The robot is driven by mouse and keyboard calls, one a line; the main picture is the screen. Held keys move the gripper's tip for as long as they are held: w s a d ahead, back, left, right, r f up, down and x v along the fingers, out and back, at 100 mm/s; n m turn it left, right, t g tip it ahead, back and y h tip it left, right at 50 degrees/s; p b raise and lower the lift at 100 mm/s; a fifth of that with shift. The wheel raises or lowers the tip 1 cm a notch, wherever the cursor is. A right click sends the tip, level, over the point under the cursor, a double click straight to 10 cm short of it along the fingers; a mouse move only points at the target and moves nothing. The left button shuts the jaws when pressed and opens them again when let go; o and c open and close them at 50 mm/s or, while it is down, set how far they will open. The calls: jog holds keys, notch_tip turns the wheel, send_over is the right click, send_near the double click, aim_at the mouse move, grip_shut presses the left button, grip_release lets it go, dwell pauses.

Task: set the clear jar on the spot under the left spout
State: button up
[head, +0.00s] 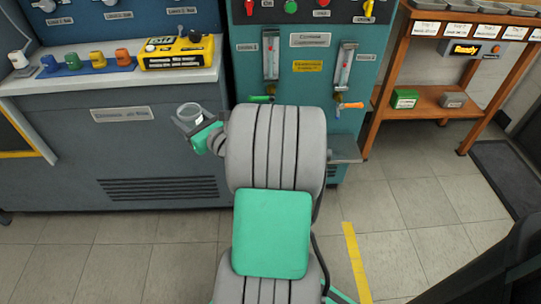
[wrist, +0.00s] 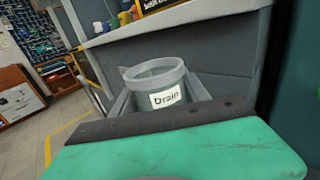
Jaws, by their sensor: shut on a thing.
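The clear jar (head: 189,110) is in my gripper (head: 191,121), left of the teal cabinet and in front of the grey bench. In the wrist view the jar (wrist: 156,80) stands between the two grey fingers, roughly upright, with a thick rim and a label reading "Drain". The left spout (head: 261,98) has a green handle and sits on the teal cabinet front, below a gauge. The spot under it is hidden behind my arm. The gripper is to the left of this spout.
A right spout with an orange handle (head: 350,105) sits above a grey ledge (head: 345,152), partly covered by my arm. The grey bench (head: 105,84) holds several coloured knobs and a yellow meter (head: 178,50). A wooden rack (head: 425,98) stands at right. The floor in front is clear.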

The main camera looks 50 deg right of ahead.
jog(key=s+d+f+m+g+h+b, duration=0.1)
jog(key=s+d+f+m+h, duration=0.1)
jog(key=d+f, duration=0.5)
jog(key=s+d+f+m+g+h+b, duration=0.1)
jog(key=s+d+f+m+h, duration=0.1)
jog(key=s+d+f+h, duration=0.2)
jog(key=s+d+f+m+g+h+b, duration=0.1)
jog(key=s+d+f+m+h, duration=0.1)
jog(key=s+d+f, duration=0.5)
jog(key=shift+d+f+m+g+h, duration=0.3)
jog(key=shift+d+f+h, duration=0.5)
jog(key=shift+d+f, duration=0.9)
jog(key=shift+s+d+f+x, duration=0.2)
jog(key=shift+d+x, duration=0.05)
jog(key=shift+x, duration=1.3)
jog(key=shift+s+d+f+x, duration=0.15)
jog(key=shift+d+f+x, duration=0.1)
jog(key=shift+x, duration=1.3)
jog(key=shift+s+d+f+x, duration=0.2)
jog(key=shift+d+x, duration=0.05)
jog(key=shift+x, duration=1.25)
jog(key=shift+f+b, duration=0.35)
jog(key=shift+f, duration=0.05)
jog(key=o, duration=1.5)
